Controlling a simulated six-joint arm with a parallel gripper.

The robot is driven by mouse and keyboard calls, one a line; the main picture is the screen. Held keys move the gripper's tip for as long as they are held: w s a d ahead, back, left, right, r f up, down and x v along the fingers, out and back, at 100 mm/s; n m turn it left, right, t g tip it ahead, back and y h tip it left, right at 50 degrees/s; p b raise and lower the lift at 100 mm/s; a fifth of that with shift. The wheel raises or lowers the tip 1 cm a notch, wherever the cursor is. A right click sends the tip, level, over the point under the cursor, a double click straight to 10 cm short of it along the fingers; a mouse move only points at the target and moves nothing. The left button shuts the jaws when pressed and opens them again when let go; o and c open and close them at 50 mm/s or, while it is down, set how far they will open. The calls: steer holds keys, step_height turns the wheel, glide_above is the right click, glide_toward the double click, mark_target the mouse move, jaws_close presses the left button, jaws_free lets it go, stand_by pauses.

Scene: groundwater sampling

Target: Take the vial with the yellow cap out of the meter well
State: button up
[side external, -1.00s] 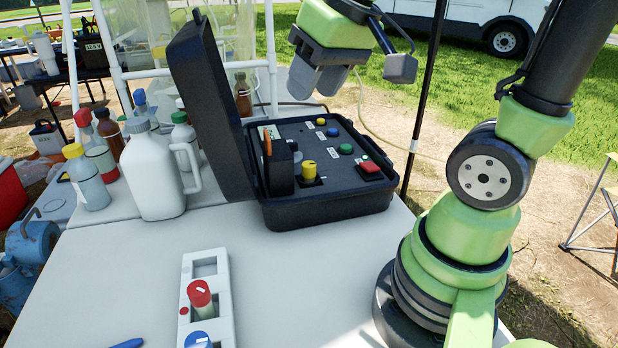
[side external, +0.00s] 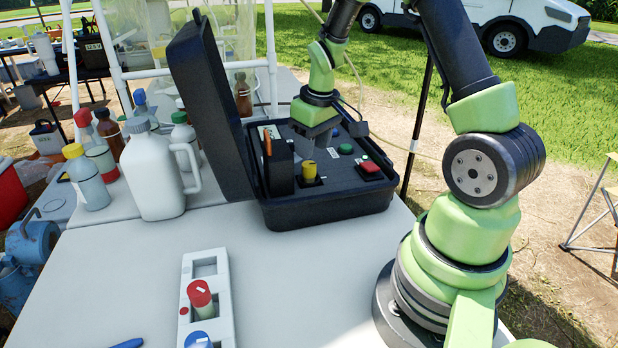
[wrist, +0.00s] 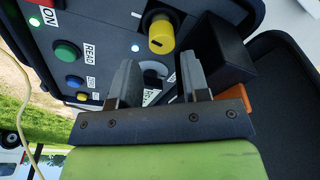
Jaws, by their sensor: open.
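The yellow cap (side external: 308,169) stands upright in a dark square mount on the panel of the black meter case (side external: 330,212). It also shows in the wrist view (wrist: 162,40), just beyond my fingertips. Any vial body below the cap is hidden. My gripper (wrist: 157,72) is open and empty, pointing down at the panel. A grey rounded part (wrist: 152,74) shows between its fingers. In the side view my gripper (side external: 318,140) is above and behind the yellow cap, apart from it as far as I can see.
A black box (wrist: 225,52) with an orange part stands close to one finger. The open lid (side external: 207,105) rises at the left. Red, green and blue buttons lie at the right.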

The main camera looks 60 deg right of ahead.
mark_target(309, 164)
steer(key=f, duration=0.4)
steer(key=shift+w+f, duration=0.3)
steer(key=shift+w, duration=0.05)
steer(key=shift+c, duration=0.4)
steer(key=c, duration=0.6)
steer(key=shift+r, duration=0.15)
